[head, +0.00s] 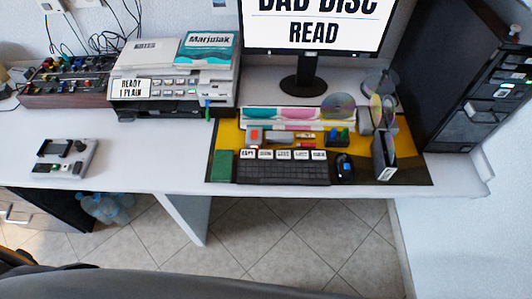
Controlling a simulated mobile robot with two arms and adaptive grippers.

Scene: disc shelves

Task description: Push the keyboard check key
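The black keyboard (283,173) lies near the desk's front edge on a dark and yellow desk mat (400,168). Several white labelled keys (282,155) stand in a row along its back edge. Their lettering is too small to read surely, so I cannot tell which one is the check key. The monitor (312,25) behind shows "BAD DISC" and "READ" in black on white. Neither of my grippers is in view, and nothing touches the keyboard's keys.
A black mouse (344,168) is right of the keyboard, and a green block (222,166) is left. A disc holder (383,155) stands at the right. A printer (165,90) labelled "READY 1 PLAIN" is back left. A black tower (470,80) bounds the right.

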